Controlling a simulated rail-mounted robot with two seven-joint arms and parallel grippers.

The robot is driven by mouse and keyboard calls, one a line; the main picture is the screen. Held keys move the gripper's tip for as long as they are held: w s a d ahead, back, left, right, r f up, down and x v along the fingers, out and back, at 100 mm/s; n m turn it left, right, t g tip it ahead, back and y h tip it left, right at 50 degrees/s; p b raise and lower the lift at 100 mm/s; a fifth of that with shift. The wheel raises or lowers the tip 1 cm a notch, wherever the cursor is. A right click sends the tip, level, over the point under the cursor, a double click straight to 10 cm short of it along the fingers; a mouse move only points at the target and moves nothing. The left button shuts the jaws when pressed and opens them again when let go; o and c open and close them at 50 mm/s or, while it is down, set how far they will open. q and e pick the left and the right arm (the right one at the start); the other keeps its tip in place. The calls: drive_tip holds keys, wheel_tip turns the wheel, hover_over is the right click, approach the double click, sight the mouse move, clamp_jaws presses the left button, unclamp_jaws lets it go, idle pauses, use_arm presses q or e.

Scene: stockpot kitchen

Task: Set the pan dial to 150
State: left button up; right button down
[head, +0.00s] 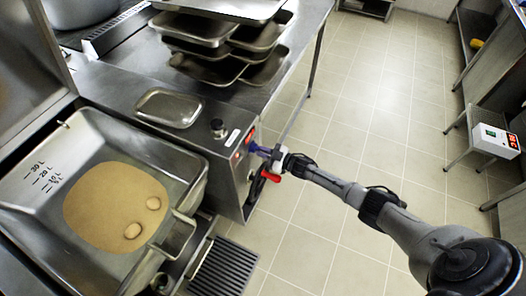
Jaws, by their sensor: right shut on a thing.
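The tilting pan (185,160) stands at the left with a shallow brown liquid in it and litre marks on its wall. Its control panel is on the right end of the steel cabinet (222,172). A small red-lit display (250,135) shows on the panel; its digits are too small to read. My right gripper (256,150) reaches in from the right, with its blue fingertips against the panel just below the display. It is shut on what seems to be the pan dial, which the fingers hide, so its setting cannot be read. My left gripper is out of view.
A red handle (270,176) sits just below my right gripper. A black knob (218,128) and an empty steel tray (170,107) are on the cabinet top. Stacked trays (215,35) stand behind. A white box with a display (495,140) stands far right. The tiled floor is clear.

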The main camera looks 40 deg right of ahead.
idle(0.4)
drive_tip(key=c, duration=1.2)
unclamp_jaws()
drive_tip(key=shift+o, duration=0.2)
drive_tip(key=shift+s+d, duration=0.1)
drive_tip(key=shift+s, duration=0.1)
drive_tip(key=p+v, duration=0.2)
drive_tip(key=v, duration=1.1)
